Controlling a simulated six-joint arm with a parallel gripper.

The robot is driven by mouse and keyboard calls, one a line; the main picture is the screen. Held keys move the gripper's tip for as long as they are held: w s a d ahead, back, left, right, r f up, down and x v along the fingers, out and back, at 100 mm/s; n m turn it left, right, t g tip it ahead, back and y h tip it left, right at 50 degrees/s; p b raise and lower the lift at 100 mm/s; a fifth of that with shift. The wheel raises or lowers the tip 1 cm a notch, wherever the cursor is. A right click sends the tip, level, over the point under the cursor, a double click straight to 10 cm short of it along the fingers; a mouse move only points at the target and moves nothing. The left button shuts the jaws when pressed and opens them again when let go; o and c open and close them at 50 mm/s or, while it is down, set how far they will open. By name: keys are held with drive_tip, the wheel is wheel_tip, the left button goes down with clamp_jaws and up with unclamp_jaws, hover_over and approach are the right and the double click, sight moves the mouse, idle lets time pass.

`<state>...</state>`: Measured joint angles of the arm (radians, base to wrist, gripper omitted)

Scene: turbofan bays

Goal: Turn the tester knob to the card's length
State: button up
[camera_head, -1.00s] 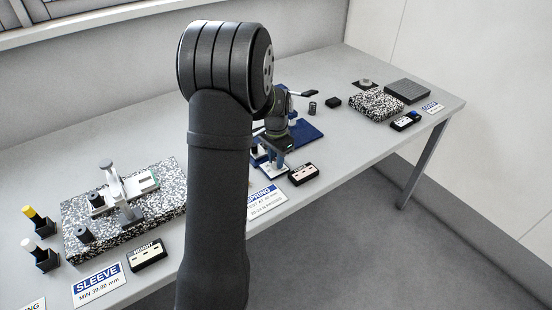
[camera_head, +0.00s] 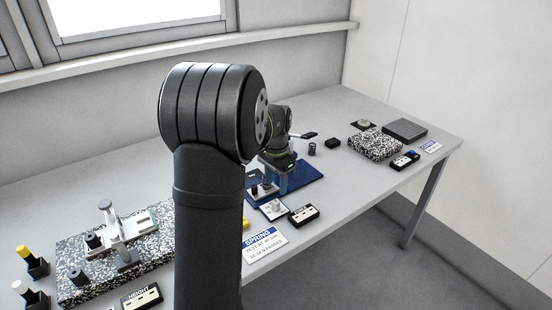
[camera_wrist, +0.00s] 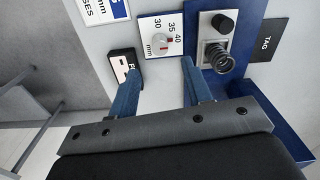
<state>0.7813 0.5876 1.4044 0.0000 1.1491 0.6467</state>
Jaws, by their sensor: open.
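The white tester knob (camera_wrist: 160,40) sits on a white dial plate marked 30, 35, 40 and mm. Its red mark lies on the side towards the 40. In the head view the knob (camera_head: 277,205) stands clear in front of the tester. My gripper (camera_wrist: 160,68) is open, its two blue fingers apart with nothing between them, above and to either side of the knob. The SPRING card (camera_head: 263,246) lies flat in front of the dial; its length figure is too small to read surely. Only its edge shows in the wrist view (camera_wrist: 106,8).
A coiled spring (camera_wrist: 217,58) and a black knob (camera_wrist: 222,22) stand on the blue tester base beside the dial. A black display box (camera_head: 304,214) sits close to its right in the head view. A speckled plate (camera_head: 85,283) with a gauge stands at left.

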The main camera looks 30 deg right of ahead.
sight(276, 202)
wheel_tip(276, 202, up, 10)
drive_tip(key=shift+f, duration=0.2)
idle(0.5)
wheel_tip(276, 202, down, 18)
drive_tip(key=shift+r, duration=0.25)
idle(0.3)
drive_tip(key=shift+r, duration=0.1)
